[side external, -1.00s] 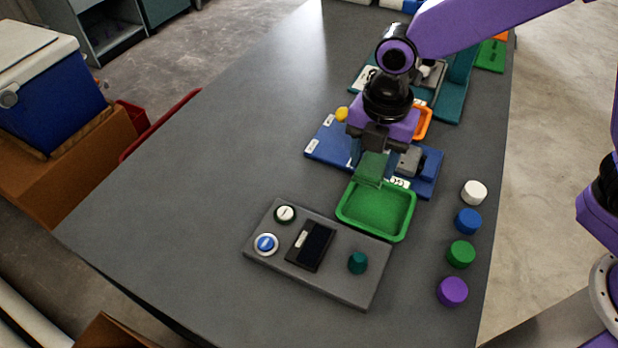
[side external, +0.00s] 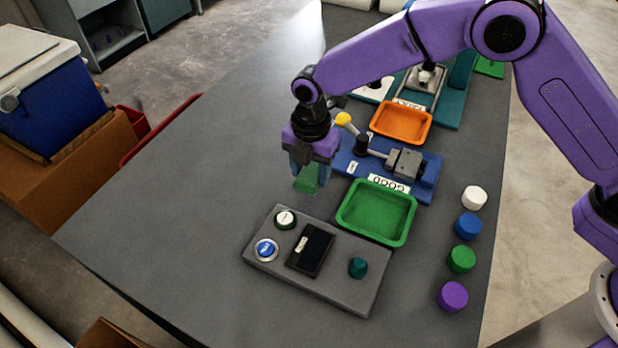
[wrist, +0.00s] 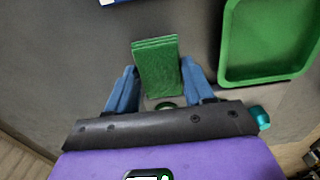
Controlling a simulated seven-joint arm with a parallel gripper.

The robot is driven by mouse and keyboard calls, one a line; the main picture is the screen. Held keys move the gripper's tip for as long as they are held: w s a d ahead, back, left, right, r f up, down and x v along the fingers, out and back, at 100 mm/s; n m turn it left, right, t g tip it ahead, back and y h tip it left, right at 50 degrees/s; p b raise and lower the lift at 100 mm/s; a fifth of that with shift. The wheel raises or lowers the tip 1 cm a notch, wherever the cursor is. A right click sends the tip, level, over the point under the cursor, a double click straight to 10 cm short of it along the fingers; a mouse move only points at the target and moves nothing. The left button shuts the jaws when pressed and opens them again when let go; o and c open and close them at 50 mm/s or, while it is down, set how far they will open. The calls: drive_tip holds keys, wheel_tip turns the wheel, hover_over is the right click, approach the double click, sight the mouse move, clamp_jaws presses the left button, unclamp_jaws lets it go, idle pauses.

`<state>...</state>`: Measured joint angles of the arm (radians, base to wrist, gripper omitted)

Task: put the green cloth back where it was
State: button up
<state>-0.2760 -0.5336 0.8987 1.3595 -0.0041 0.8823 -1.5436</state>
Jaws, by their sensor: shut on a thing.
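The green cloth (side external: 306,179) is a folded, layered block held between the blue fingers of my gripper (side external: 309,172). In the wrist view the cloth (wrist: 157,68) sticks out beyond the fingertips of my gripper (wrist: 158,85), which are closed on its sides. In the side view the gripper points down, left of the green tray (side external: 376,212) and behind the grey button panel (side external: 345,285). The cloth appears to be above the bare table, but its exact height cannot be told. The green tray also shows at the right in the wrist view (wrist: 228,45) and looks empty.
A blue fixture (side external: 425,185) with a lever and a label reading GOOD stands behind the green tray. An orange tray (side external: 401,123) lies farther back. White, blue, green and purple caps (side external: 453,296) line the right edge. The table's left side (side external: 190,180) is clear.

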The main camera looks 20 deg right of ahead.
sight(309, 172)
drive_tip(key=shift+w+a+f, duration=0.1)
drive_tip(key=shift+w+f, duration=0.05)
drive_tip(key=shift+f, duration=1.6)
drive_tip(key=shift+f, duration=0.1)
drive_tip(key=o, duration=1)
wheel_tip(309, 172, up, 11)
drive_tip(key=shift+r, duration=0.6)
